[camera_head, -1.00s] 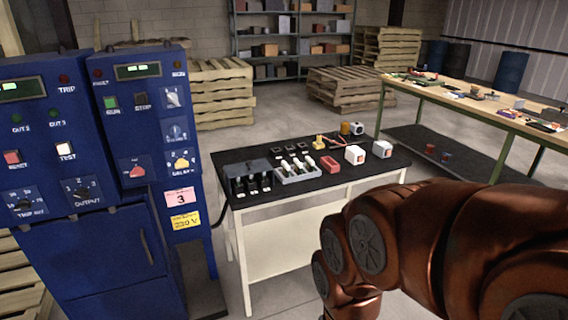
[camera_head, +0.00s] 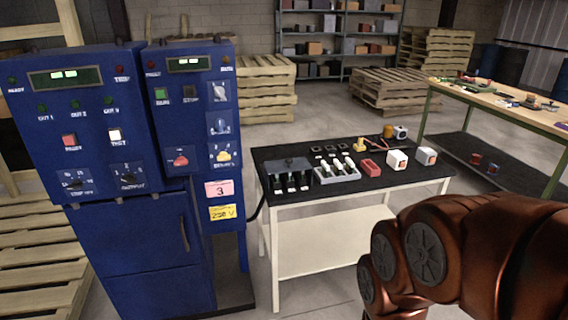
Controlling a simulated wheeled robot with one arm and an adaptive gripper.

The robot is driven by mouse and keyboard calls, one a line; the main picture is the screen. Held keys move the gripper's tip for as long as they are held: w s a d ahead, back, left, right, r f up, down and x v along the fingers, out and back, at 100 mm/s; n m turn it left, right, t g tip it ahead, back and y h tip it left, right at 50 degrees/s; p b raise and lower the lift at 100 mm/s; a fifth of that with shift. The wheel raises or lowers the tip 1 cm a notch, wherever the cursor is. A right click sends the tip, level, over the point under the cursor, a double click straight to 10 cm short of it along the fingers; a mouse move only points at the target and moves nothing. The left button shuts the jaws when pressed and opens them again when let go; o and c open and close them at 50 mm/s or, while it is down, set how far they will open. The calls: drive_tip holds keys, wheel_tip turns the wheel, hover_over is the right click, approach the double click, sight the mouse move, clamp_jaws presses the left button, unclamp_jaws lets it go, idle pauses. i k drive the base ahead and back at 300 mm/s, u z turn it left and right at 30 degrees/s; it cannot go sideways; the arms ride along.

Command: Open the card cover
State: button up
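I cannot tell for sure which part is the card cover. The blue cabinet (camera_head: 95,140) on the left has a shut lower door (camera_head: 140,240) with a vertical handle (camera_head: 184,233) near its right edge. On the black-topped table (camera_head: 415,182) sits a dark grey unit (camera_head: 287,164) with several dark slots along its front. A light grey tray (camera_head: 336,174) with several white-topped pieces is beside it. My copper-coloured arm fills the lower right. My gripper is out of view.
A red block (camera_head: 373,169) and two white boxes (camera_head: 397,160) (camera_head: 426,155) stand on the table's right part. A cluttered workbench (camera_head: 500,98) is at the right. Pallets (camera_head: 397,90) and shelves (camera_head: 340,40) are behind. Open floor lies between.

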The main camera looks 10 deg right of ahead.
sight(289, 164)
drive_tip(key=u, duration=0.55)
drive_tip(key=i, duration=1.5)
drive_tip(key=u, duration=0.25)
